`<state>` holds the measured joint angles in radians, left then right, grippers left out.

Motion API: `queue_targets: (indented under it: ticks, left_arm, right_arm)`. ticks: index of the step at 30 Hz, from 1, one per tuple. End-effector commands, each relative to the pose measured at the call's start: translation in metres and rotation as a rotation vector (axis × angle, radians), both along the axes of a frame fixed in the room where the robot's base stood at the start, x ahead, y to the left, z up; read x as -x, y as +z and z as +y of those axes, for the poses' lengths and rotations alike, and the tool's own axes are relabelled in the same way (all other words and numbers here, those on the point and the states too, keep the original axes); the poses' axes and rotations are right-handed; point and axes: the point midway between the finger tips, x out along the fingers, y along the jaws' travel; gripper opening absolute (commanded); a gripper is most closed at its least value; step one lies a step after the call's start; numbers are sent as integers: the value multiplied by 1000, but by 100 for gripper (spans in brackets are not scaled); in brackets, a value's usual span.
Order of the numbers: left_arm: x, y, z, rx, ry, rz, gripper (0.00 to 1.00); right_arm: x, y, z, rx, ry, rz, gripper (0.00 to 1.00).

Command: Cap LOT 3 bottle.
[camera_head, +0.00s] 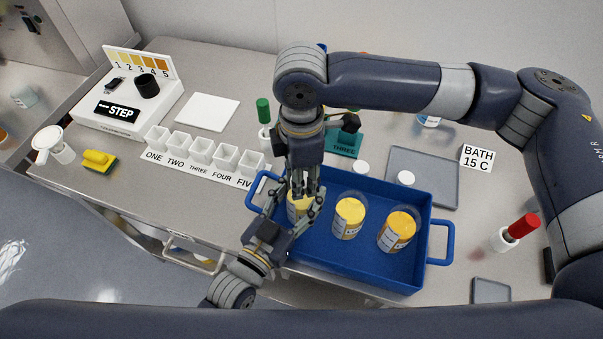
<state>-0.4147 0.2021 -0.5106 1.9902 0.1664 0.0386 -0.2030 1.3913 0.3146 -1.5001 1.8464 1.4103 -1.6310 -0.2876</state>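Three clear bottles with yellow-orange contents stand in the blue tray (432,215): a left one (298,208), a middle one (349,218) and a right one (397,232). The middle and right bottles are open; their lot numbers are too small to read. My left gripper (296,215) reaches in from the front left, with its fingers on both sides of the left bottle. My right gripper (306,192) points down over that bottle's top. Its fingers hide the bottle's mouth and anything between them. Two white caps, one farther left (361,167) and one farther right (406,178), lie behind the middle and right bottles.
A grey tray (436,168) and a BATH 15 C sign (477,157) are at the back right. A red-capped bottle (521,228) stands at right. White numbered cups (203,155) and a STEP device (120,110) are at left.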

Motion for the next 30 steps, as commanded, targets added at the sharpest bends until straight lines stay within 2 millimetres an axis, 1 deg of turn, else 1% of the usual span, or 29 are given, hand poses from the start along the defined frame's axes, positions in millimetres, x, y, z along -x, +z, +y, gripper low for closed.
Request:
queue_targets:
  ticks: [3,5,9,10,11,12,13,23,26,29,30]
  left_arm:
    - [0,1,0,1,0,-1,0]
    - [0,1,0,1,0,-1,0]
    - [0,1,0,1,0,-1,0]
    - [0,1,0,1,0,-1,0]
    - [0,1,0,1,0,-1,0]
    - [0,1,0,1,0,-1,0]
    - [0,1,0,1,0,-1,0]
    - [0,1,0,1,0,-1,0]
    - [0,1,0,1,0,-1,0]
    - [0,1,0,1,0,-1,0]
    - [0,1,0,1,0,-1,0]
  right_arm:
    - [0,0,1,-1,-169,2,3]
    - [0,0,0,-1,-240,1,3]
    - [0,0,0,0,-228,-1,3]
    - [0,0,0,0,-227,-1,36]
    - [0,0,0,0,-227,-1,43]
    - [0,0,0,0,-226,-1,52]
    - [0,0,0,0,-226,-1,55]
    - [0,1,0,0,-225,0,55]
    - [0,8,1,-1,-225,-1,55]
    - [-1,24,1,-2,-225,-4,55]
    - [-1,32,1,-3,-224,-3,55]
